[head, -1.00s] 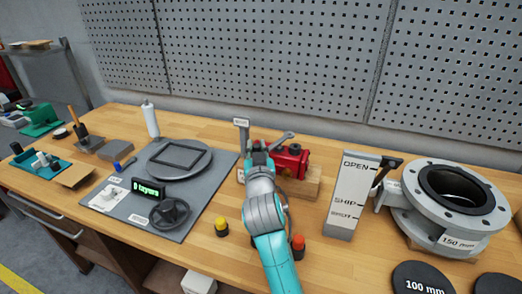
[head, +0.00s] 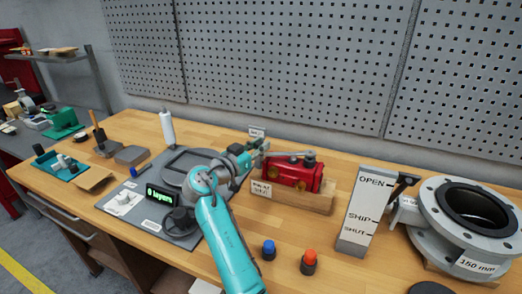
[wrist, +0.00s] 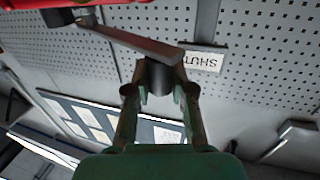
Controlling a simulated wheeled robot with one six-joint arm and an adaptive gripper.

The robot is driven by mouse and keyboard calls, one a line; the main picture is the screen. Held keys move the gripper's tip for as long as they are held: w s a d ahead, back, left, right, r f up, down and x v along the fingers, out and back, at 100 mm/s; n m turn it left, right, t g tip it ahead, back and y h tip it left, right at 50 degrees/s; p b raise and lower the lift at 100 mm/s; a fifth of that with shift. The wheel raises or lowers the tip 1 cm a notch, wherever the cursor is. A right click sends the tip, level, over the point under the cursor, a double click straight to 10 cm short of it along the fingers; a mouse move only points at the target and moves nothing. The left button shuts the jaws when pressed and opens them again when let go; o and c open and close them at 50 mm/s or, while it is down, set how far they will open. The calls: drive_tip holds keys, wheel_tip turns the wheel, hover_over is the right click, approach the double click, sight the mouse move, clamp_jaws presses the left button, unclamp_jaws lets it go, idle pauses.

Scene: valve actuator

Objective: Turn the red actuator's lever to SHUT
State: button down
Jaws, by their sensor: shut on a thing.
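The red actuator (head: 290,174) sits on a wooden block right of my gripper in the head view. Its grey lever (head: 288,154) runs left from the pivot on top to my gripper (head: 262,153). In the wrist view, the lever (wrist: 130,38) crosses above the fingertips, and my gripper (wrist: 160,95) is shut on the dark round knob (wrist: 159,76) at its end. A SHUT sign (wrist: 203,62) appears inverted close beside the lever's end. In the head view a small sign (head: 257,132) stands just behind my gripper; its text is too small to read.
A grey OPEN, SHIP, SHUT gauge post (head: 355,220) and a flanged valve body (head: 465,225) stand to the right. Blue (head: 268,248) and orange (head: 309,258) capped pieces stand in front. A pegboard rises behind.

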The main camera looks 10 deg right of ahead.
drive_tip(key=shift+w+d, duration=0.25)
drive_tip(key=shift+w, duration=0.7)
drive_tip(key=c, duration=1)
unclamp_jaws()
drive_tip(key=v, duration=1.2)
drive_tip(key=shift+f, duration=0.1)
